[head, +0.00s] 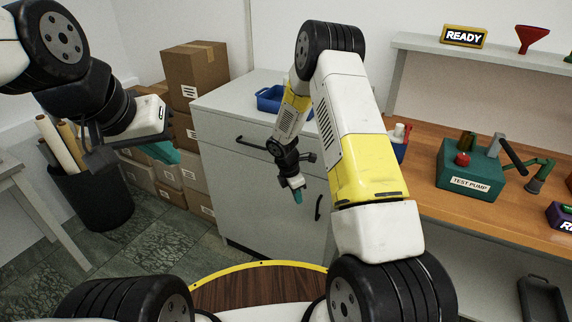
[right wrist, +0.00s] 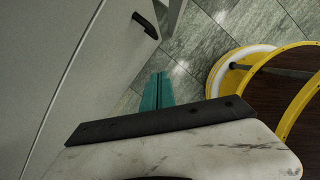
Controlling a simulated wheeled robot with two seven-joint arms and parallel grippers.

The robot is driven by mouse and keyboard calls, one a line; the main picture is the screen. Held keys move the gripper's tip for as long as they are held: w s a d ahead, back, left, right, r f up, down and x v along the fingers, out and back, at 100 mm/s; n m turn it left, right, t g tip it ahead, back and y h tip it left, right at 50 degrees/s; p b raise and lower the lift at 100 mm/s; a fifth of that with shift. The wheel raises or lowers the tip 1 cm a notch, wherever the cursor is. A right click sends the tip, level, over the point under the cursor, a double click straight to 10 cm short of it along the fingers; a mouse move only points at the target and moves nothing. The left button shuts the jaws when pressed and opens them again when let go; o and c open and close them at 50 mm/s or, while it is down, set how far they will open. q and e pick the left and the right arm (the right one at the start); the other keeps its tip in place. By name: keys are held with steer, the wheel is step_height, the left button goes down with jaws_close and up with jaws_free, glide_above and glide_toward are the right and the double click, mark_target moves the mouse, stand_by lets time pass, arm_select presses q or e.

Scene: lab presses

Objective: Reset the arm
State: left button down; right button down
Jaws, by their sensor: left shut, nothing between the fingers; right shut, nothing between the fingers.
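My left gripper (head: 163,152) is at the left of the head view, with teal fingers closed together and nothing held. It hangs in the air in front of the stacked boxes. My right gripper (head: 298,195) is near the middle of the head view, pointing down in front of the grey cabinet (head: 230,150). Its teal fingers are closed and empty. They also show in the right wrist view (right wrist: 157,91), above the tiled floor. My right arm is raised and bent, hiding part of the cabinet and workbench.
Cardboard boxes (head: 195,65) are stacked at the back left, beside a black bin (head: 95,195) holding rolls. A blue tray (head: 270,98) sits on the cabinet. The wooden workbench (head: 440,212) at right carries a green test pump (head: 468,170). Tiled floor (head: 150,235) is clear at lower left.

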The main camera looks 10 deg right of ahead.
steer(key=s+d+r+m+t+y, duration=0.1)
steer(key=s+r+m, duration=0.3)
steer(key=r, duration=0.9)
steer(key=s+d+r+m+t, duration=0.15)
steer(key=r+m, duration=0.35)
steer(key=r, duration=0.7)
steer(key=s+a+r+m+t+y, duration=0.1)
steer(key=s+r+m, duration=0.4)
steer(key=s, duration=0.6)
steer(key=s+a+r+m+t+y, duration=0.1)
steer(key=s+r+m+t+y, duration=0.1)
steer(key=s+r+m, duration=0.4)
steer(key=s+r, duration=0.3)
steer(key=s, duration=0.2)
steer(key=shift+s+a+r+m+y, duration=0.15)
steer(key=shift+s+r+m+y, duration=0.15)
steer(key=shift+s+r, duration=0.1)
